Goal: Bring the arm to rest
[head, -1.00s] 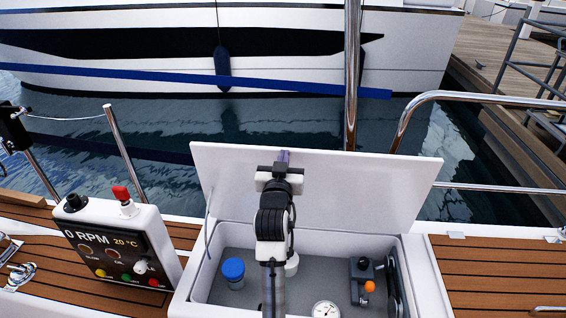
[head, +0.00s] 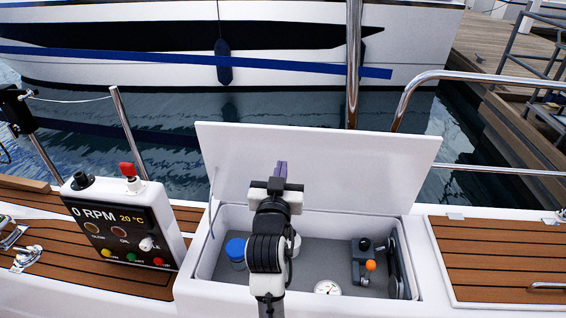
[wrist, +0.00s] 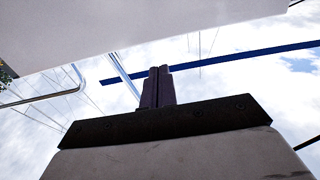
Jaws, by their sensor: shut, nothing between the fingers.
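My gripper (head: 281,168) is raised in front of the open white locker lid (head: 330,165) in the head view. Its purple-grey fingers point up and hold nothing. In the wrist view the fingers (wrist: 157,86) stand together, shut, against the sky. My arm comes up from the bottom middle of the head view and hides part of the locker and some of what lies inside.
A control panel (head: 123,230) reading 0 RPM stands at left. A steel post (head: 353,70) rises behind the lid.

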